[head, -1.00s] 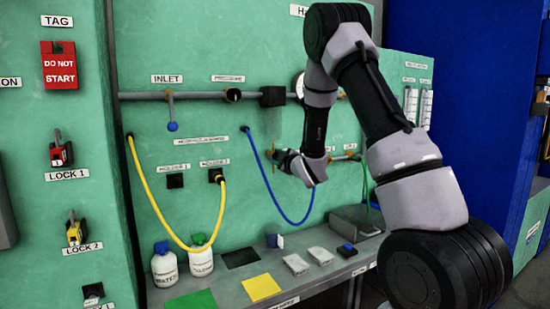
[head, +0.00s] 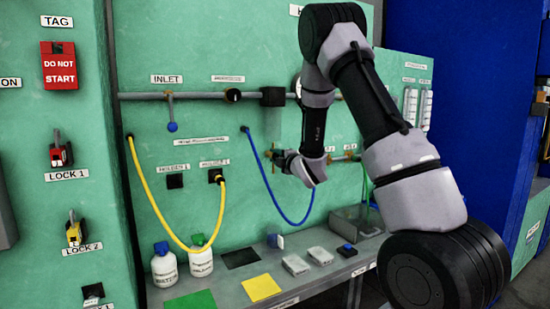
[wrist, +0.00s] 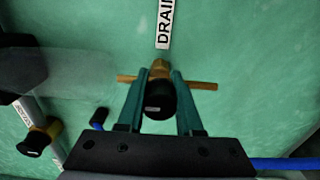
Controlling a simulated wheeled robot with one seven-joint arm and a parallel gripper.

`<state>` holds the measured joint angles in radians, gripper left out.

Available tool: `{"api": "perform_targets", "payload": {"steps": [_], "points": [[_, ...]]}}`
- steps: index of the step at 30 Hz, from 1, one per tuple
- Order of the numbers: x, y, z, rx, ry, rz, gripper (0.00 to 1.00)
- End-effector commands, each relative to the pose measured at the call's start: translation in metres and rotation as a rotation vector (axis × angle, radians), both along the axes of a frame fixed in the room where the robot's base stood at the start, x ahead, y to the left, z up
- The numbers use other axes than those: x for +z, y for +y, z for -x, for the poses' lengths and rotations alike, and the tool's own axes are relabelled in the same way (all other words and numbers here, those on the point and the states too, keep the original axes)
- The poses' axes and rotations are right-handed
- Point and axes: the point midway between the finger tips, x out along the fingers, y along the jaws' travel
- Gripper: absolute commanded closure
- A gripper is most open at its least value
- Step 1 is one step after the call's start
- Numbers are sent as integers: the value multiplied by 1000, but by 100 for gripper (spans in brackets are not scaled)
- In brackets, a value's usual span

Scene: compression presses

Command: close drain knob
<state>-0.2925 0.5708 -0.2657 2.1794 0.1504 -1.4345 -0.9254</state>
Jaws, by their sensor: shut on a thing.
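The drain knob (wrist: 159,98) is a black round knob on a brass fitting, below a white DRAIN label (wrist: 164,24) on the green panel in the wrist view. My gripper (wrist: 160,90) is around the knob, with one teal finger on each side, shut on it. A brass bar runs crosswise behind the knob and sticks out past both fingers. In the head view my gripper (head: 300,168) is at the panel to the right of the blue hose, and it hides the knob there.
A second black knob on brass (wrist: 35,142) is at the lower left in the wrist view. A blue hose (head: 268,190) hangs left of my gripper. Below, a grey shelf (head: 225,285) carries bottles and small blocks.

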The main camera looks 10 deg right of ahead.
Motion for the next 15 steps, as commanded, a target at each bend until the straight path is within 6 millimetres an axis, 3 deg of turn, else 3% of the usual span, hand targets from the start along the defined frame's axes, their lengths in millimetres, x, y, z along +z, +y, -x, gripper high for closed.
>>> {"api": "perform_targets", "payload": {"steps": [13, 14, 15], "points": [[-2, 0, 1, 0, 1, 10, 100], [-2, 0, 1, 0, 1, 10, 58], [-2, 0, 1, 0, 1, 10, 43]]}}
